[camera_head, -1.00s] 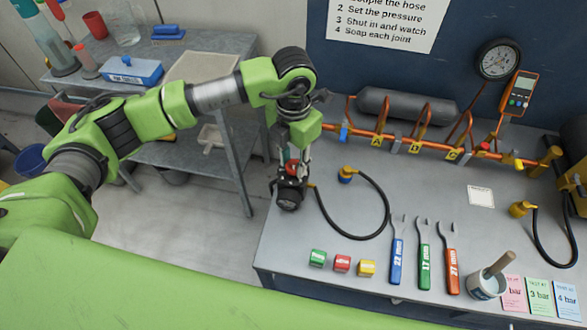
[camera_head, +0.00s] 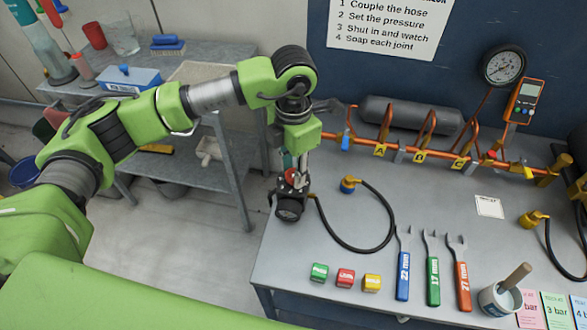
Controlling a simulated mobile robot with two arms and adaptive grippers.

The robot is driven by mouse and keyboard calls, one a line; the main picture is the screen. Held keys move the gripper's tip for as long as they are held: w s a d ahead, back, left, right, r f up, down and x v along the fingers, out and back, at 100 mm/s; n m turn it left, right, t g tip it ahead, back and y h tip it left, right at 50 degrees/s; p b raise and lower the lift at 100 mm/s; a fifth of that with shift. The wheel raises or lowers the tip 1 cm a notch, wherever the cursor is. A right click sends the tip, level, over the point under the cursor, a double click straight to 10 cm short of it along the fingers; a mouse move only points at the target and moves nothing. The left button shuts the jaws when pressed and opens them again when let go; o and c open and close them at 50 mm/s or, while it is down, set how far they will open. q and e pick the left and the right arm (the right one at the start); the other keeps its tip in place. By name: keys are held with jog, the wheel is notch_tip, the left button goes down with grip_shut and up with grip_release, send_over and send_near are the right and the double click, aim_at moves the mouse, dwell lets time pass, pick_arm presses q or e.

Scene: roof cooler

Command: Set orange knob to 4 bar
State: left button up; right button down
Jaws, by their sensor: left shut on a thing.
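The orange knob (camera_head: 291,176) tops a dark regulator (camera_head: 290,207) with a small gauge, at the bench's left edge. The small gauge is too small to read. The cards marked 3 bar (camera_head: 558,311) and 4 bar (camera_head: 580,308) lie at the bench's right front. My right gripper is not in view.
Several wrenches (camera_head: 432,268), coloured blocks (camera_head: 345,277) and a cup with a brush (camera_head: 500,300) occupy the bench front. An orange pipe manifold (camera_head: 400,152) stands at the back under a round wall gauge (camera_head: 503,66). A grey shelf unit (camera_head: 232,165) stands left of the bench.

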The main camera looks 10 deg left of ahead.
aim_at(293, 174)
pick_arm(q)
jog(key=o, duration=1.1)
notch_tip(293, 174, up, 12)
jog(key=shift+r, duration=0.1)
